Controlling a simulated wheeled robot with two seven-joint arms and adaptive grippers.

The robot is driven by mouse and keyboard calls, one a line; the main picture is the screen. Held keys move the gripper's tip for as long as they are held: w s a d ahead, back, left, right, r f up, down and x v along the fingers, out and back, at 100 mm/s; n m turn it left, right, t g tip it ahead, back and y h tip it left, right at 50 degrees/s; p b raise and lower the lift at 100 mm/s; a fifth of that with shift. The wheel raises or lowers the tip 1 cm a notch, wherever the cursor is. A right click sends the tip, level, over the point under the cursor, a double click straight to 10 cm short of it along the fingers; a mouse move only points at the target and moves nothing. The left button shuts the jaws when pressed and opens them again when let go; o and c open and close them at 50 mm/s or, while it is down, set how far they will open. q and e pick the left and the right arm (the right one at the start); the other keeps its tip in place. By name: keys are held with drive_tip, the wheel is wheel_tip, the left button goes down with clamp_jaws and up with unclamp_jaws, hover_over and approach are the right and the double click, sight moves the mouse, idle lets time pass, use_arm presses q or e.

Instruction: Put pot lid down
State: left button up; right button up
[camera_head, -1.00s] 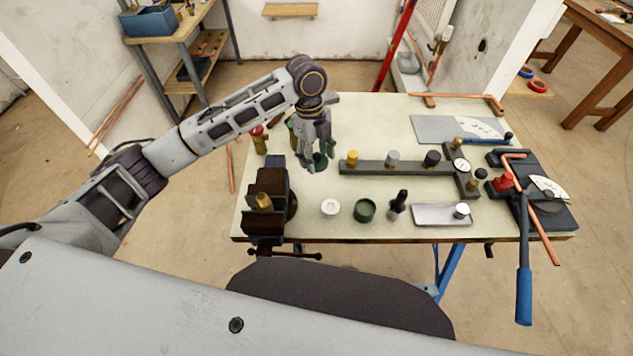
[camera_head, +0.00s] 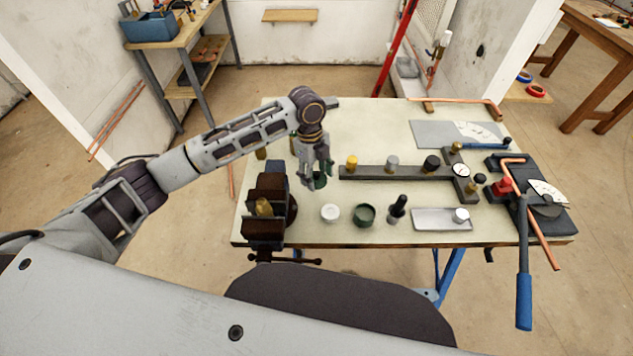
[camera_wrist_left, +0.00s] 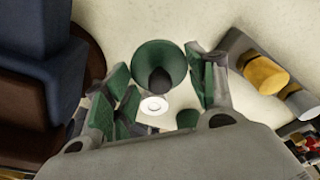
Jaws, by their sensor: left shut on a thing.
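My left gripper (camera_head: 317,181) is above the left part of the bench, shut on the green pot lid (camera_head: 320,179). In the left wrist view the lid (camera_wrist_left: 147,58) is round and green, with a dark part at its middle, between the green finger pads. A gap between lid and bench top cannot be judged. The open green pot (camera_head: 364,215) stands near the front edge, to the right of and nearer than the gripper. It is partly visible in the wrist view (camera_wrist_left: 187,119). My right gripper is not in view.
A white disc (camera_head: 330,213) lies left of the pot. A dark vise (camera_head: 268,190) stands left of the gripper. A dark bottle (camera_head: 397,207), a metal tray (camera_head: 432,218) and a grey rack (camera_head: 390,173) are to the right. Bare bench top lies between gripper and disc.

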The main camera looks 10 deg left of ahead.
sight(317, 183)
use_arm(q)
drive_tip(key=shift+f, duration=2)
drive_tip(key=shift+f, duration=0.15)
drive_tip(key=o, duration=0.9)
drive_tip(key=shift+o, duration=0.2)
wheel_tip(317, 183, up, 12)
drive_tip(key=a, duration=0.1)
drive_tip(key=shift+w+a, duration=0.2)
drive_tip(key=shift+w, duration=0.25)
